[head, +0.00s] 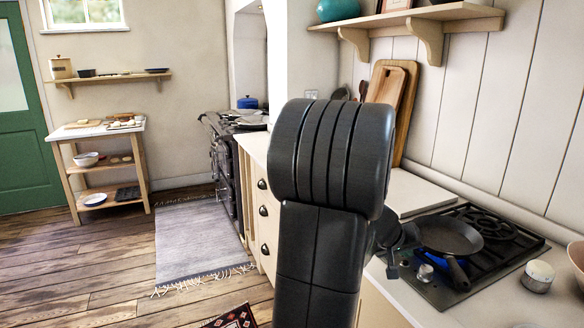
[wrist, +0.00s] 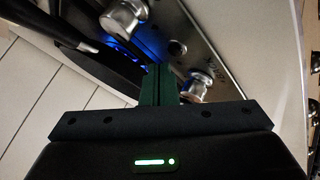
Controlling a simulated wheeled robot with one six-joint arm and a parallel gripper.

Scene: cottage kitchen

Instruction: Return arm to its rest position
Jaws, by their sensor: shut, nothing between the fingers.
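My arm rises through the middle of the head view, bent at a thick dark joint, and hides part of the counter behind it. My gripper (wrist: 159,84) shows in the wrist view with its green fingers together and nothing between them. In the head view, part of it (head: 392,271) shows beside the arm, near the front of the hob. In the wrist view the fingers point toward the hob's metal front panel (wrist: 207,62), close to a control knob (wrist: 195,91). I cannot tell whether they touch anything.
A dark frying pan (head: 448,238) sits on the black gas hob (head: 500,262), its handle toward the front. A small white-lidded jar (head: 538,276) stands right of the hob. Cutting boards (head: 401,88) lean on the wall. The wooden floor (head: 110,275) at left is open beside a grey rug (head: 198,240).

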